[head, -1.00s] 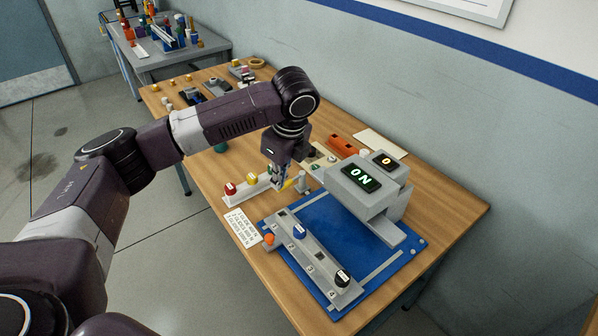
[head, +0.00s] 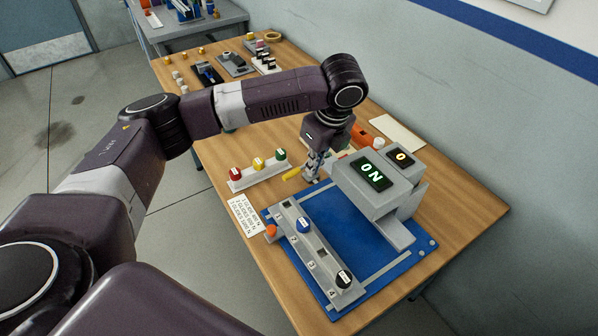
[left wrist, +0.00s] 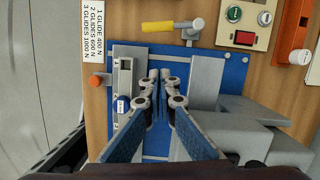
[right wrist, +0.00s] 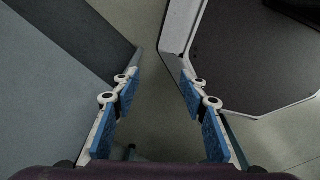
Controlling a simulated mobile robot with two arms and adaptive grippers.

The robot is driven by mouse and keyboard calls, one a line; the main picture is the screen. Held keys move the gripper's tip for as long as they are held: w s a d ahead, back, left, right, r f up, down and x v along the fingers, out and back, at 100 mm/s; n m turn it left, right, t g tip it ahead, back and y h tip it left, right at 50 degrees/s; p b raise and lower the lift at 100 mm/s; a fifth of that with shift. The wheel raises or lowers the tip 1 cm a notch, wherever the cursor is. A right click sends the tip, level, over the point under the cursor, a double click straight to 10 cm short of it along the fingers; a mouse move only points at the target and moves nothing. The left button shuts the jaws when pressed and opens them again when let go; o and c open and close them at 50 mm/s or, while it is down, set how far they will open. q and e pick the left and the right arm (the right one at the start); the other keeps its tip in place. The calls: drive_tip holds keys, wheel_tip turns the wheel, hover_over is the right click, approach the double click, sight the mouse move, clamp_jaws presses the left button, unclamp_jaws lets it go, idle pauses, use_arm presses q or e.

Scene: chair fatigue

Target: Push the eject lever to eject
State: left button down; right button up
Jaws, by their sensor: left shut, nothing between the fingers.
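A lever with a yellow handle (head: 291,174) and a grey pivot is at the far edge of the blue base plate (head: 352,262); its yellow handle (left wrist: 157,27) also shows at the top of the left wrist view. My left gripper (head: 313,178) is shut and empty, close beside the lever's right side in the head view. In the left wrist view its fingertips (left wrist: 158,76) are over the plate, below the lever. My right gripper (right wrist: 160,77) is open and empty.
The grey test machine (head: 372,190) with a lit "ON" display stands right of my left gripper. The rail holds a blue-topped and a black-topped piece. A white rack (head: 257,170) with red, yellow and green knobs stands left, beside a printed card (head: 244,213).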

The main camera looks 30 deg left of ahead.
sight(298, 171)
use_arm(q)
drive_tip(key=a+f, duration=0.1)
drive_tip(key=f, duration=0.1)
drive_tip(key=w+a+f+p, duration=0.1)
drive_tip(key=f, duration=0.1)
drive_tip(key=a+f+p, duration=0.1)
drive_tip(key=a+f, duration=0.1)
drive_tip(key=f, duration=0.1)
drive_tip(key=shift+w+a, duration=0.1)
drive_tip(key=shift+w, duration=0.2)
drive_tip(key=shift+w+a+f, duration=0.15)
drive_tip(key=shift+a+f, duration=0.05)
drive_tip(key=shift+a, duration=0.25)
use_arm(e)
wheel_tip(298, 171, up, 2)
drive_tip(key=shift+r, duration=0.15)
use_arm(q)
drive_tip(key=shift+a, duration=0.1)
use_arm(e)
drive_tip(key=shift+w+r, duration=0.1)
drive_tip(key=shift+w, duration=0.05)
